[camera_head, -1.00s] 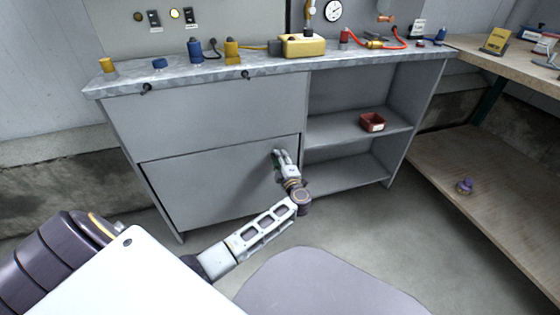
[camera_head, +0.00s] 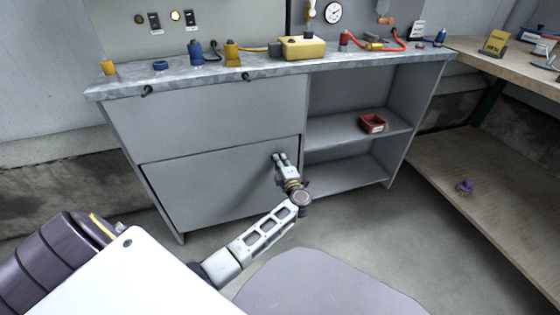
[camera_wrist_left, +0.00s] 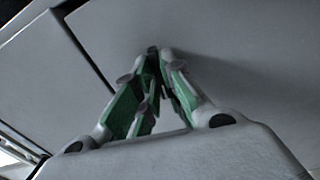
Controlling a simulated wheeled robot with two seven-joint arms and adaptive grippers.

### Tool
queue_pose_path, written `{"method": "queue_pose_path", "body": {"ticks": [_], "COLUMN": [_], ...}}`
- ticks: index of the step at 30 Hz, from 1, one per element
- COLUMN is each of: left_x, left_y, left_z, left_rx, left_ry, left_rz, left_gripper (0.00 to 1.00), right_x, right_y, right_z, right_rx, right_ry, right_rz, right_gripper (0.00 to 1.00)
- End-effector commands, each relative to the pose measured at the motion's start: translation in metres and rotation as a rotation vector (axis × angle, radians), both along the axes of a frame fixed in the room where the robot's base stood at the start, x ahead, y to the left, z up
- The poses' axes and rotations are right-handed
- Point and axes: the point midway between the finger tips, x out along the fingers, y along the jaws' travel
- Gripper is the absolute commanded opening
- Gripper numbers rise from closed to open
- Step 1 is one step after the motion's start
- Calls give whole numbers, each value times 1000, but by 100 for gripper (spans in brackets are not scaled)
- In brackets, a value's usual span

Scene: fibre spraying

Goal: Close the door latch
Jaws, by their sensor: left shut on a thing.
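The grey lower cabinet door (camera_head: 215,185) stands in its frame under the workbench, its panel in line with the upper front. My left gripper (camera_head: 279,157) is at the door's upper right corner, with its fingers against or very near the panel. In the left wrist view the fingers (camera_wrist_left: 153,62) come together at their tips in front of the grey door panel (camera_wrist_left: 235,85). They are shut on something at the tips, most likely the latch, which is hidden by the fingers. My right gripper is not in view.
The metal worktop (camera_head: 270,68) above holds a yellow box (camera_head: 303,47), bottles and hoses. A wooden bench (camera_head: 500,65) stands at the right. Floor in front of the cabinet is clear.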

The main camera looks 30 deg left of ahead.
Motion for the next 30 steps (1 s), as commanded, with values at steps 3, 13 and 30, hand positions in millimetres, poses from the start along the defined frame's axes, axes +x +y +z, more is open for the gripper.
{"method": "queue_pose_path", "body": {"ticks": [3,13,30], "left_x": [0,0,0], "left_y": [-1,-1,0], "left_z": [-1,-1,-1], "left_rx": [-40,-82,-80], "left_ry": [-42,-93,-92], "left_rz": [-1,-1,-1], "left_gripper": [0,0,32], "right_x": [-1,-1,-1], "right_y": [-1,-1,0], "right_z": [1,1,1], "right_rx": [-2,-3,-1], "right_ry": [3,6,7], "right_rz": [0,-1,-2], "right_gripper": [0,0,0]}}
